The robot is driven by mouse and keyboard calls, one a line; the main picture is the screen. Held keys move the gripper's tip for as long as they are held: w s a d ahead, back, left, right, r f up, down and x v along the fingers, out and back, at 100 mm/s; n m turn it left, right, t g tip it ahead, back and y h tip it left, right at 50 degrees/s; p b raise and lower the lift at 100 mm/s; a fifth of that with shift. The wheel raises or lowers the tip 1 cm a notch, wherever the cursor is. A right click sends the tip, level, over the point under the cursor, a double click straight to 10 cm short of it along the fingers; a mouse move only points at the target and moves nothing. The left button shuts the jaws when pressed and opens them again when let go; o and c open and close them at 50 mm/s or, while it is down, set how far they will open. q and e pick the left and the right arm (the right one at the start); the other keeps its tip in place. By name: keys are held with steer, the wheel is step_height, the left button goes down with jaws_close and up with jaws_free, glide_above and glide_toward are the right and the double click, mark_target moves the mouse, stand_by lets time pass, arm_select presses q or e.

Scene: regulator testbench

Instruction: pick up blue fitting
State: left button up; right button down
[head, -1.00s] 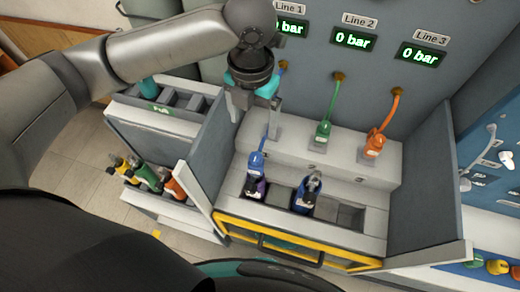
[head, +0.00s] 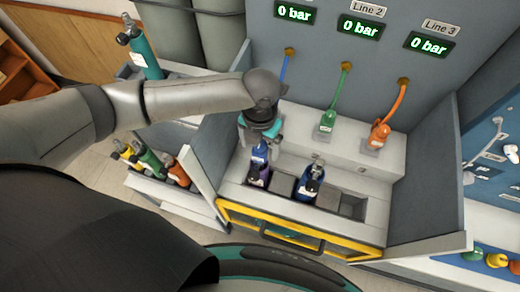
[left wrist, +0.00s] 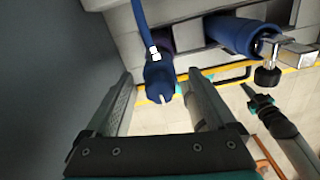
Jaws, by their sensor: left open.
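The blue fitting (head: 259,155) hangs on a blue hose (head: 287,66) from the panel, at the left slot of the bench tray. In the left wrist view the fitting (left wrist: 160,78) lies between the two fingers, with visible gaps on both sides. My left gripper (head: 259,146) is open, pointing down around the fitting, and its body hides part of the hose. A purple bottle (head: 258,178) stands in the slot below the fitting.
A dark blue bottle (head: 310,182) with a valve stands in the middle slot. A green fitting (head: 327,122) and an orange fitting (head: 379,135) sit on the ledge. Grey side walls (head: 423,185) flank the tray. The right slot (head: 352,205) looks empty.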

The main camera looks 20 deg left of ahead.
arm_select(q)
steer(key=shift+f, duration=0.3)
jaws_close()
stand_by(0.6)
